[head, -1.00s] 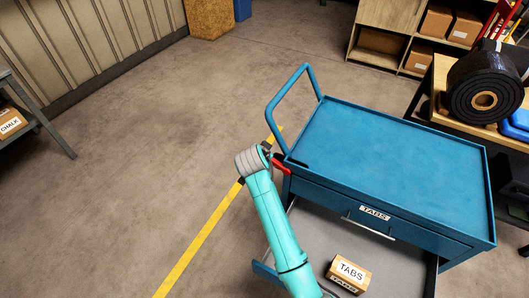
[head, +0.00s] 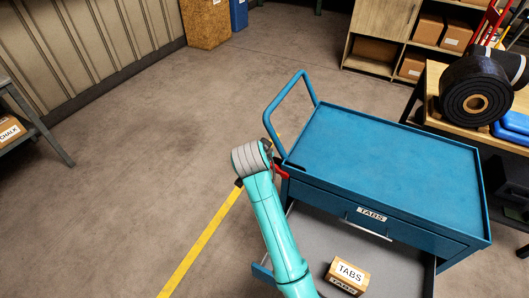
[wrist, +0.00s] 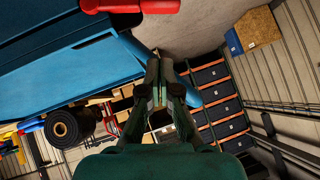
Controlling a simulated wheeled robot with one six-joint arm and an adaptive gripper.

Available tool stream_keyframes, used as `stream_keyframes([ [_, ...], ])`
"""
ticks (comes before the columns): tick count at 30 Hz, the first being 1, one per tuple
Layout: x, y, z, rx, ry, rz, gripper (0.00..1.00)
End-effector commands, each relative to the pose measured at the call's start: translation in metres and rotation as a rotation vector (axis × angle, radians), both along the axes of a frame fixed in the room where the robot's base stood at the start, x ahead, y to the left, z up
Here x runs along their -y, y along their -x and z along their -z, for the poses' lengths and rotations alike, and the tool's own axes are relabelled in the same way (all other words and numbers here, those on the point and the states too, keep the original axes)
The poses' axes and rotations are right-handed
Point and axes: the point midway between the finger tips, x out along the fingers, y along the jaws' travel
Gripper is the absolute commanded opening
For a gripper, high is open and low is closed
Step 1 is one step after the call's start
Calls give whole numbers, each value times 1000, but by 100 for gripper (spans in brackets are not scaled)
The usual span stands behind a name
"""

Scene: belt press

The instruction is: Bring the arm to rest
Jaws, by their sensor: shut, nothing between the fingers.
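My teal arm (head: 272,225) reaches up from the bottom of the head view, its grey wrist joint (head: 250,158) beside the cart's left corner. My gripper (wrist: 158,62) shows in the wrist view with its two fingers together and nothing between them. In the head view its fingers cannot be made out clearly. A small red part (head: 281,172) shows between the wrist and the cart; I cannot tell what it belongs to. The blue cart (head: 385,160) stands right of the arm; I cannot tell whether they touch.
A workbench with a black roll (head: 477,97) stands at right, shelves (head: 372,50) behind. Floor (head: 150,140) is clear to the left.

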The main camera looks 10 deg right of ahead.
Motion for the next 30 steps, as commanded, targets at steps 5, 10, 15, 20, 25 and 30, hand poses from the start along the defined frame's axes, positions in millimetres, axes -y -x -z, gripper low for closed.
stream_keyframes([
  [5,-6,17,-16,1,1,-1,0],
  [10,-7,24,-21,0,1,-1,0],
  [15,-7,25,-21,-1,2,-2,0],
  [20,1,37,2,1,20,-35,0],
  [25,16,69,49,16,64,-120,0],
  [30,31,111,90,41,108,-210,0],
])
